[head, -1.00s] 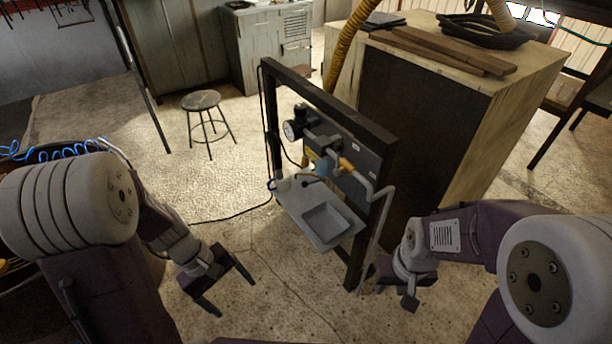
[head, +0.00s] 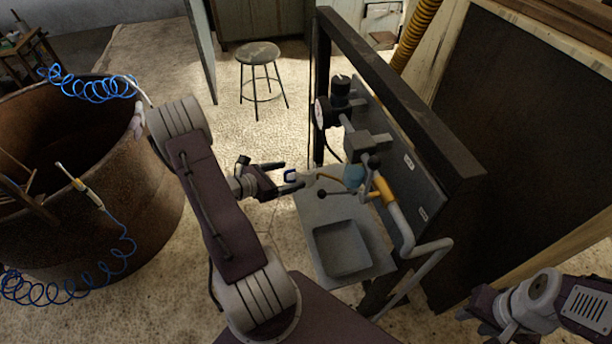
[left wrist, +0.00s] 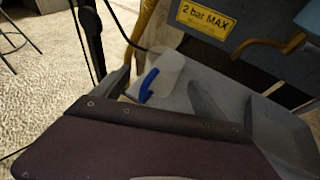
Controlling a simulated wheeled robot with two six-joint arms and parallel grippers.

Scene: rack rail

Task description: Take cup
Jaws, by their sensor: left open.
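A white cup (left wrist: 167,68) with a blue handle stands on the grey shelf of the rack; in the left wrist view the handle faces me. Part of the shelf is hidden behind my wrist. My right gripper (head: 488,318) is low at the right, its fingers unclear.
The rack's dark frame (head: 400,95) carries a gauge (head: 321,112), valves and an orange-handled pipe (head: 385,190) above the shelf. A grey basin (head: 342,248) is sunk into the shelf. A rusty drum (head: 120,215) with blue coiled hoses stands left; a stool (head: 259,55) stands behind.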

